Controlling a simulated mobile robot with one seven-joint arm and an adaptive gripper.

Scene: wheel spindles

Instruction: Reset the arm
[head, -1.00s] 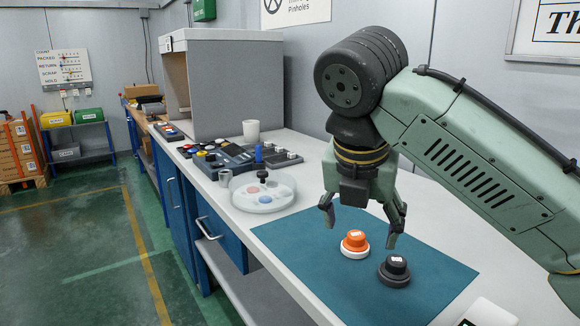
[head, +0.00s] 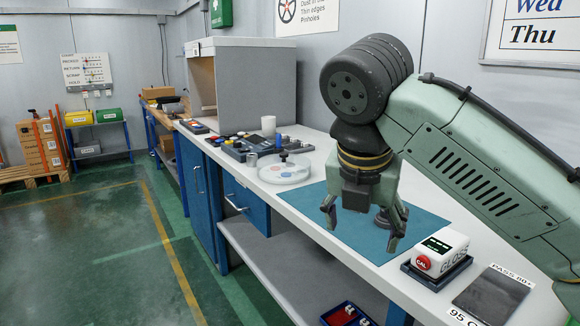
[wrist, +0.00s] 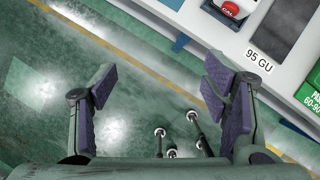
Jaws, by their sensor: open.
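My gripper (head: 362,230) hangs pointing down in the head view, in front of the teal mat (head: 314,208) in the picture. Its two fingers are spread with nothing between them. In the wrist view my gripper (wrist: 160,85) is open and empty, with green floor below it and the bench edge to the right. The orange and white piece seen earlier is not visible now.
A white gloss meter (head: 441,251) with a red button sits on a dark tray at the bench's front right. A dark plate (head: 491,296) lies beside it. A round pale dish (head: 284,173) stands beyond the mat. Open floor (head: 95,245) lies left.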

